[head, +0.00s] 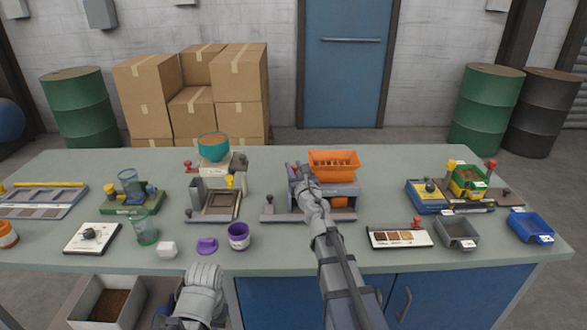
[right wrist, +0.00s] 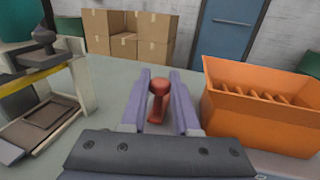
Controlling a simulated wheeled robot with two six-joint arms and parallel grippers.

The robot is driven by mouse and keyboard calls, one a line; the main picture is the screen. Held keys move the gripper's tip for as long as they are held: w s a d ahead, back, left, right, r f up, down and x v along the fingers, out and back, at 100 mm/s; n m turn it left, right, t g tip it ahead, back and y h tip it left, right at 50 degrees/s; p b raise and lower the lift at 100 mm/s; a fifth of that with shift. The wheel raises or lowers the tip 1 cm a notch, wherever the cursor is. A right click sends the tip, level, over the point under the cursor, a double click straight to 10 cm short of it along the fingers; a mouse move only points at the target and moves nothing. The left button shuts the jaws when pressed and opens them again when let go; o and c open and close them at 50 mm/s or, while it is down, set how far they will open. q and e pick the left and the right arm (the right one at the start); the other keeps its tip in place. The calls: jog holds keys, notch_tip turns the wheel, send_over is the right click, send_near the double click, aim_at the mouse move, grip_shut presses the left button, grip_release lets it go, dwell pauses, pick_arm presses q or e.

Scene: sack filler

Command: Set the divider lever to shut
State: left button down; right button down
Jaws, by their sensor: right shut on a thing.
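The orange hopper (head: 333,160) with a row of slats stands on a grey machine at the middle of the bench. It also shows at the right of the right wrist view (right wrist: 258,108). My right gripper (head: 297,172) is at the hopper's left side. In the right wrist view, its purple fingers (right wrist: 159,100) are shut around a lever with a red knob (right wrist: 158,88). In the head view my gripper hides this lever. The lever's exact setting cannot be told. Only part of my left arm shows, low in the head view; its fingers are not seen.
A machine with a teal bowl (head: 213,148) stands left of the hopper. A purple cup (head: 239,236) and a purple lid (head: 207,246) lie in front. A sample tray (head: 399,238) and a grey bin (head: 457,232) are at the right. The bench behind the hopper is clear.

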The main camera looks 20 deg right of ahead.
jog(key=shift+w, duration=0.1)
dwell(0.3)
jog(key=c, duration=0.7)
grip_release()
jog(key=shift+o, duration=0.2)
jog(key=s, duration=0.8)
jog(key=shift+a, duration=0.15)
